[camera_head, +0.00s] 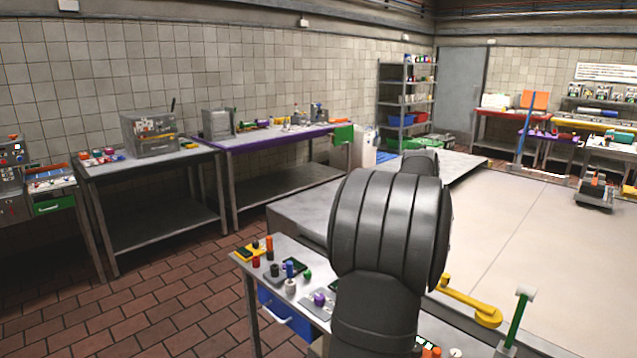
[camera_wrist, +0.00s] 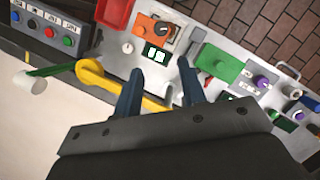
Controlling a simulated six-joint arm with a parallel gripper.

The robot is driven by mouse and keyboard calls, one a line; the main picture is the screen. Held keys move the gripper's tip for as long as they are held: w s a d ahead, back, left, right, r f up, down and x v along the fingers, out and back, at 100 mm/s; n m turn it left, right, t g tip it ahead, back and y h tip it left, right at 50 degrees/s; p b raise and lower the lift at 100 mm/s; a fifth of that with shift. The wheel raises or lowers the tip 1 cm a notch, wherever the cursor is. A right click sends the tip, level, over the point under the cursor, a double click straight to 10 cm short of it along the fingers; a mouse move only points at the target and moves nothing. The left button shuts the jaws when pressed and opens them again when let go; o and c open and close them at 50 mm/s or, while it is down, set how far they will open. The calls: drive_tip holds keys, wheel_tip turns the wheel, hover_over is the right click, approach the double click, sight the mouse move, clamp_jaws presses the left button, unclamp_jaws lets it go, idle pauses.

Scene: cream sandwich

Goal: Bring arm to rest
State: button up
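In the wrist view my gripper (camera_wrist: 162,88) points toward a control table. Its two dark fingers stand apart with a clear gap between them and nothing held. Through the gap show a yellow bar and part of the grey table top. In the head view my dark grey arm (camera_head: 385,235) rises in the middle and hides part of the table and the bench behind. My gripper's fingers cannot be made out in the head view.
The control table (camera_head: 240,262) carries knobs, buttons and a yellow lever (camera_head: 470,302). A green lever (camera_head: 518,318) stands at its right. In the wrist view an orange panel (camera_wrist: 152,27), a green block (camera_wrist: 218,63) and a red tray (camera_wrist: 114,12) lie beyond the fingers. A pale surface (camera_head: 560,250) is clear.

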drive_tip(key=s+m+t, duration=0.1)
drive_tip(key=s+m, duration=0.1)
drive_tip(key=s+r+m+t, duration=0.1)
drive_tip(key=m, duration=0.1)
drive_tip(key=s+m+t, duration=0.1)
drive_tip(key=s+m, duration=0.1)
drive_tip(key=m, duration=0.1)
drive_tip(key=shift+s+r, duration=0.3)
drive_tip(key=shift+r, duration=0.1)
